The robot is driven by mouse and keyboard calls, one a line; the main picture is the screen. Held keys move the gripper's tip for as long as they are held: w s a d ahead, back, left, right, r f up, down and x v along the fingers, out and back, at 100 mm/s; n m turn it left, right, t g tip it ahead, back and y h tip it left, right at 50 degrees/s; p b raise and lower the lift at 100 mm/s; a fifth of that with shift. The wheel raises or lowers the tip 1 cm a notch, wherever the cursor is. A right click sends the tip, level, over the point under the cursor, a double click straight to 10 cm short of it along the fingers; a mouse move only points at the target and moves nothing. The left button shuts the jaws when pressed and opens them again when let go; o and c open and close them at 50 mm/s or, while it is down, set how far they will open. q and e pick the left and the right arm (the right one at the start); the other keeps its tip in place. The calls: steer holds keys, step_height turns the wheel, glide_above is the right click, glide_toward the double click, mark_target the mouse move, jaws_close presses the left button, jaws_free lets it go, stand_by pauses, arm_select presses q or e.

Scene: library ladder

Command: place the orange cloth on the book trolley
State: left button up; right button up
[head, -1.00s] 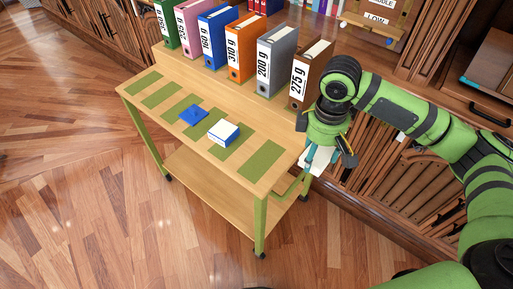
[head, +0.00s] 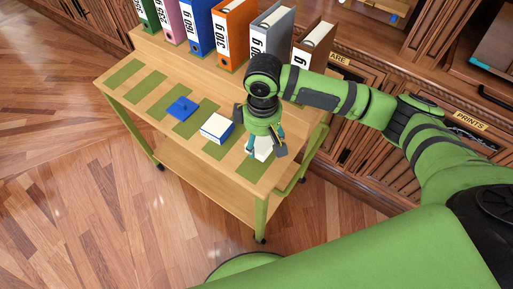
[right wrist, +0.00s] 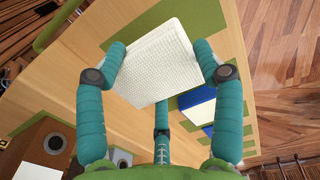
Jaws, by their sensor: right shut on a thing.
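My right gripper (head: 264,152) is shut on a white, finely textured block-like thing (head: 263,144), possibly a folded cloth. It is held over the right end of the book trolley (head: 205,94). No orange cloth shows in either view. My left gripper is not in view.
A blue flat piece with a small knob (head: 182,107) and a white-and-blue block (head: 217,128) lie on the trolley's green strips. Several binders, one orange (head: 234,35), stand along its back edge. The left strips are bare. Wooden cabinets (head: 365,140) stand behind and right.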

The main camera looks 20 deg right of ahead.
mark_target(257, 142)
steer(key=shift+a+f, duration=0.45)
steer(key=shift+a, duration=0.15)
steer(key=shift+f, duration=1.95)
steer(key=o, duration=1)
step_height(257, 142, up, 12)
steer(key=shift+r, duration=0.1)
